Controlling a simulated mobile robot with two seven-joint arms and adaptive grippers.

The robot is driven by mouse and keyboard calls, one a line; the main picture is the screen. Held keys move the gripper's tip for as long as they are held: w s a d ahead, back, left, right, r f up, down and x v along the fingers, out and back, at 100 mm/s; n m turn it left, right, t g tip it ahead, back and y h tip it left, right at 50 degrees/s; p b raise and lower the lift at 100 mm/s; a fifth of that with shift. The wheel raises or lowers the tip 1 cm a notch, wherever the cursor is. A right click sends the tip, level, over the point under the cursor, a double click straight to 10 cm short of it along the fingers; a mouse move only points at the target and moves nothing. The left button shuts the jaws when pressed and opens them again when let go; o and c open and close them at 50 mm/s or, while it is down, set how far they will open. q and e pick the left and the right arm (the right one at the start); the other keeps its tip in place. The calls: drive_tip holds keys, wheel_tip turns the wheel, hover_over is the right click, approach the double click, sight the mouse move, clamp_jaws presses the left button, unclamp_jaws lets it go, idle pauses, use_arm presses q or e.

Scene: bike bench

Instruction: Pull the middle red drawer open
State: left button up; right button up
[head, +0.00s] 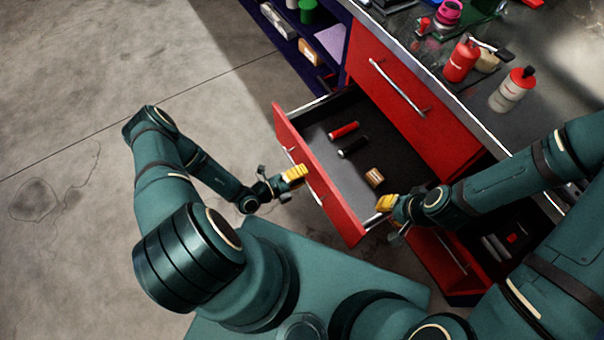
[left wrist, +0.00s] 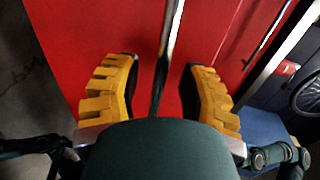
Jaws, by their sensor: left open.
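The middle red drawer (head: 347,218) stands pulled out from the bench, its inside showing in the head view. Its bar handle (head: 314,193) runs along the front. My left gripper (head: 296,173) is at this handle. In the left wrist view, my left gripper (left wrist: 160,92) is open, its yellow fingers on either side of the bar handle (left wrist: 168,50), with gaps to both. My right gripper (head: 386,203) is at the drawer's right front corner; its finger opening is too small to tell, and I cannot tell whether it touches the drawer.
The drawer holds a red cylinder (head: 343,130), a black cylinder (head: 353,146) and a small brown box (head: 375,177). The upper red drawer (head: 385,70) is shut. A lower red drawer (head: 432,257) sits below. Bottles stand on the benchtop (head: 440,65). Open floor lies left.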

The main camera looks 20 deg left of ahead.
use_arm(q)
drive_tip(key=v, duration=1.1)
drive_tip(key=shift+s+a, duration=0.15)
drive_tip(key=shift+a, duration=0.05)
drive_tip(key=shift+r, duration=0.1)
drive_tip(key=s+d+r+m+g, duration=0.3)
drive_tip(key=d+m+g, duration=0.35)
drive_tip(key=m, duration=0.75)
drive_tip(key=s+d+r+m+g, duration=0.35)
drive_tip(key=m+g, duration=0.65)
drive_tip(key=m, duration=0.4)
drive_tip(key=w+d+r+m+t+y, duration=0.4)
drive_tip(key=w+r+m, duration=0.3)
drive_tip(key=m, duration=1)
drive_tip(key=shift+w+d+t+y, duration=0.2)
drive_tip(key=shift+w+t+y, duration=0.5)
drive_tip(key=shift+w, duration=0.25)
